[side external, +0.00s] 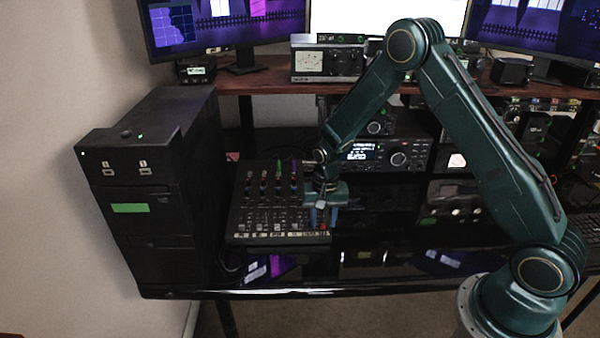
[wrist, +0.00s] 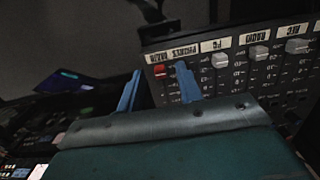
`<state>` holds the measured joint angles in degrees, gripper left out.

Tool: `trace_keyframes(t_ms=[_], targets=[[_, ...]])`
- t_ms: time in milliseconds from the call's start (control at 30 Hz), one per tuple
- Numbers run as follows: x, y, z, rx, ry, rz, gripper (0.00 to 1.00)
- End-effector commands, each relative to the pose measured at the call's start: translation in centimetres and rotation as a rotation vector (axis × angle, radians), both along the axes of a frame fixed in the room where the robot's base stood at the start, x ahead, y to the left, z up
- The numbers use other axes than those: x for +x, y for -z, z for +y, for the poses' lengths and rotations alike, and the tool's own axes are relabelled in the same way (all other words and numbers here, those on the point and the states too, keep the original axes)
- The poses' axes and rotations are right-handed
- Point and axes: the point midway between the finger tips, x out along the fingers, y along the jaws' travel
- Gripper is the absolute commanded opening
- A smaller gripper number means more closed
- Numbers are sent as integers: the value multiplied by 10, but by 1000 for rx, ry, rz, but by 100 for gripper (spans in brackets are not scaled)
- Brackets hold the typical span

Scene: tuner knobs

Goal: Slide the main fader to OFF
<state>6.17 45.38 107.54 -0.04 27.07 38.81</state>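The black mixer (side external: 240,222) sits on the desk, with a row of fader caps near its front edge. The main fader, a red cap (wrist: 160,71), is at the end of the row beside the white labels in the wrist view. It also shows as a small red spot (side external: 322,226) at the mixer's front right corner in the side view. My gripper (wrist: 158,86) is open, with its two blue fingers apart. The red cap appears between the fingertips in the wrist view; I cannot tell whether either touches it. My gripper (side external: 323,216) points down over the mixer's right edge.
White fader caps (wrist: 220,60) stand in a row along the mixer. Coloured knobs (side external: 279,170) rise at its back. A black tower case (side external: 150,190) stands to its left. Radio equipment (side external: 375,155) is stacked behind my gripper.

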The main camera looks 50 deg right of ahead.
Motion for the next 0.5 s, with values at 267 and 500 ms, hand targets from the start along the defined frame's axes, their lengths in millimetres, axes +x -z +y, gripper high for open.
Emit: trace_keyframes(t_ms=[267,500], targets=[[0,-34,0,0,0,-3,35],[0,-75,0,0,-1,-3,35]])
